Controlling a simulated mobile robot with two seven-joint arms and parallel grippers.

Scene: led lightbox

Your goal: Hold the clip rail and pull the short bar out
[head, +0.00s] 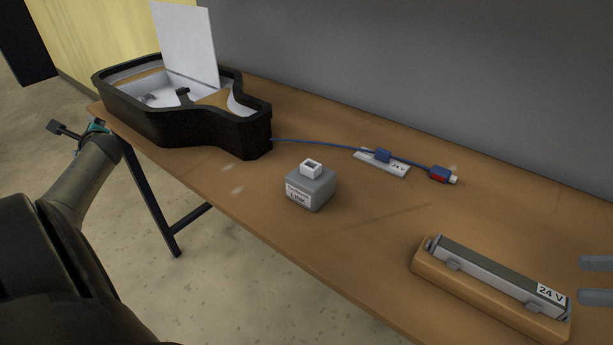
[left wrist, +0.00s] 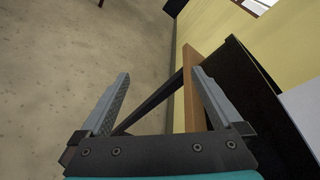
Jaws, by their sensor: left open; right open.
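A tan clip rail (head: 452,290) lies at the front right of the table in the head view. A grey short bar (head: 497,271) with a white "24 V" label sits in it, held by small grey clips. My right gripper (head: 584,279) enters at the right edge, open and empty. It appears beside the labelled end of the bar, apart from it. My left gripper (head: 60,129) is at the far left, off the table's left end, far from the rail. In the left wrist view (left wrist: 160,73) its jaws are open with nothing between them.
A black lightbox tray (head: 213,131) with a raised white panel (head: 187,45) stands at the table's back left. A grey block (head: 311,190) with a white socket stands mid-table. A grey wall rises behind.

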